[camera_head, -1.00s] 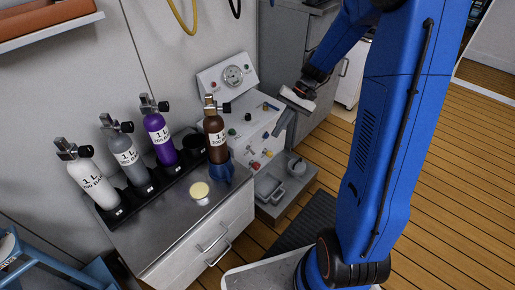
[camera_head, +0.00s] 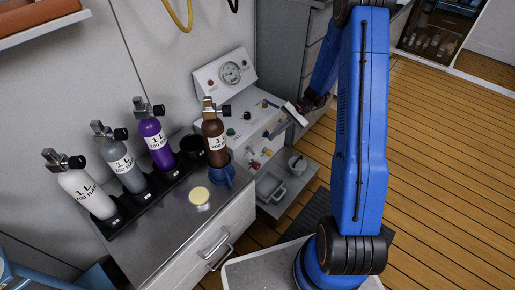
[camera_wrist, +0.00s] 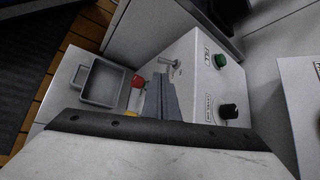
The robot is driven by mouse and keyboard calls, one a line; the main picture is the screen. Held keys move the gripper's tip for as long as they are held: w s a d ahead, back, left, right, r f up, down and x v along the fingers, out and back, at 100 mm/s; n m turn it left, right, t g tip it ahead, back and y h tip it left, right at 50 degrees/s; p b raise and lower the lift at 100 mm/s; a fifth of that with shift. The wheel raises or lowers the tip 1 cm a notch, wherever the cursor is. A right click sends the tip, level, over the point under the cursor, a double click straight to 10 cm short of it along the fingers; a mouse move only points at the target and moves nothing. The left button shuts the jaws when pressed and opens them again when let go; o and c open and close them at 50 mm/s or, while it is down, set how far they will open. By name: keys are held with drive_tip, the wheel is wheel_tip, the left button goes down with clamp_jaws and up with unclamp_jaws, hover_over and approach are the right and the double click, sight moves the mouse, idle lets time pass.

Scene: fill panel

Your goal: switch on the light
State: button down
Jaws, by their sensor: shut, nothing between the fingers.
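The white fill panel (camera_head: 232,122) stands past the counter, with a round gauge (camera_head: 231,73) on its raised back. In the wrist view, its face shows a metal toggle switch (camera_wrist: 170,64), a green button or lamp (camera_wrist: 220,61) and a black knob (camera_wrist: 229,111) with a label. A lit state is not visible on any of them.
A brown bottle (camera_head: 214,140) stands at the counter's right end, with a purple bottle (camera_head: 156,146) and others in a black rack to the left. A red knob (camera_wrist: 138,81) and a grey tray (camera_wrist: 102,82) lie beyond the fingers. Wooden floor is open at right.

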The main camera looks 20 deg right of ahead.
sight(251, 151)
drive_tip(key=shift+w+d+f, duration=0.2)
drive_tip(key=shift+w+f, duration=0.2)
drive_tip(key=shift+f, duration=0.35)
drive_tip(key=x, duration=1)
drive_tip(key=shift+a+r, duration=0.15)
drive_tip(key=shift+s+r, duration=0.1)
drive_tip(key=shift+r, duration=0.4)
idle(0.6)
drive_tip(key=shift+r+m+g+h, duration=0.6)
drive_tip(key=shift+m+g+h, duration=0.1)
drive_tip(key=shift+m+g, duration=0.35)
drive_tip(key=shift+r, duration=0.2)
